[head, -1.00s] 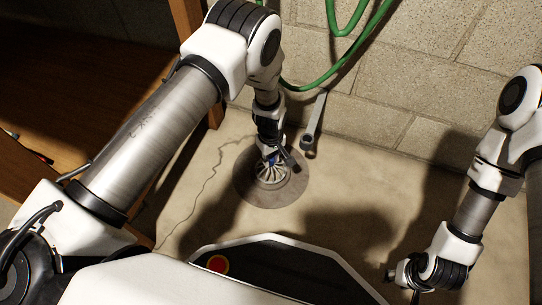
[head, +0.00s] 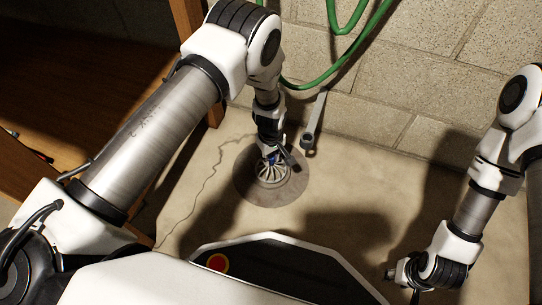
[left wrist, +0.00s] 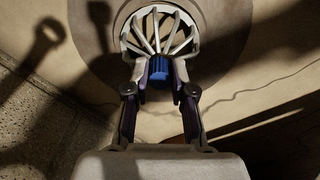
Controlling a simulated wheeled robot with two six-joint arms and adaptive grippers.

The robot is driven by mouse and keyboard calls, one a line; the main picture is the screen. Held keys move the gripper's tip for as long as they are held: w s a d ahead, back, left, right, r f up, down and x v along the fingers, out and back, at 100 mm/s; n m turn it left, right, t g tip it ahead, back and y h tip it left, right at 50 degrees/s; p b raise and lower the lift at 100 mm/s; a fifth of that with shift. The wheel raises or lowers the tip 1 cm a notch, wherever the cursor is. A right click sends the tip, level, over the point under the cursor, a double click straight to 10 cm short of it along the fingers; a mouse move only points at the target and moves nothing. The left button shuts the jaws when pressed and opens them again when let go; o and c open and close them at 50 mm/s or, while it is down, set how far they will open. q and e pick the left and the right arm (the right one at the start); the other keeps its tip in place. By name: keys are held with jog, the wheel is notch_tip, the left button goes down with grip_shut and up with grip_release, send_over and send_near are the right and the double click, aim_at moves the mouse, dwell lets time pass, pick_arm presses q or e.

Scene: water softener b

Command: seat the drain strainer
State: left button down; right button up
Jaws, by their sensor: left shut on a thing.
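The drain strainer (head: 271,173) is a pale, ribbed round piece with a blue knob (left wrist: 161,69). It is at the round, darker drain area (head: 296,186) in the floor; the head view does not show clearly whether it is flush or slightly raised. My left gripper (head: 272,153) reaches down from above and is shut on the strainer at its blue knob. In the left wrist view the two fingers (left wrist: 160,82) flank the knob, with the ribs fanning out beyond them. My right gripper (head: 398,274) hangs at the lower right, away from the drain; its finger opening is unclear.
A grey wrench-like tool (head: 313,122) leans against the block wall (head: 400,100) just behind the drain. A green hose (head: 345,65) hangs down the wall. Wooden shelving (head: 90,85) stands at the left. The floor to the right of the drain is clear.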

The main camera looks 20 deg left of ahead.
pick_arm(q)
jog(key=shift+f+b, duration=0.5)
jog(key=shift+f, duration=0.2)
jog(key=shift+f, duration=0.1)
jog(key=c, duration=0.9)
grip_release()
notch_tip(320, 180, up, 12)
